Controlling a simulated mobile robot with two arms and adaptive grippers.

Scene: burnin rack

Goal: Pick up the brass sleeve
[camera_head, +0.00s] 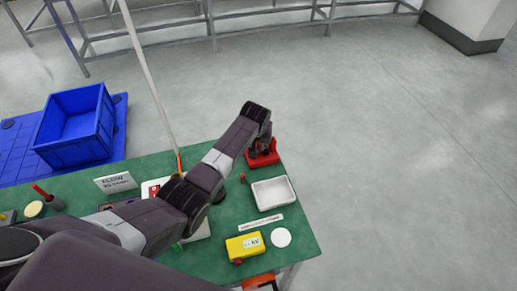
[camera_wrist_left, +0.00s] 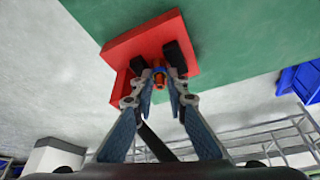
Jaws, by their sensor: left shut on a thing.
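The brass sleeve (camera_wrist_left: 158,78) shows as a small orange-brown piece between the fingers of my left gripper (camera_wrist_left: 157,74) in the left wrist view. The fingers are shut on it from both sides. A red holder (camera_wrist_left: 145,38) is right at the fingertips. I cannot tell whether the sleeve is still seated in it. In the head view my left gripper (camera_head: 262,148) is over the red holder (camera_head: 263,160) at the table's far right corner. The arm and gripper hide the sleeve there. My right gripper is not in view.
The green table (camera_head: 230,218) carries a white tray (camera_head: 273,194) close to the holder, a yellow box (camera_head: 245,246) and a white disc (camera_head: 281,237). A blue crate (camera_head: 76,127) stands at the back left. A thin pole (camera_head: 153,85) rises behind my arm.

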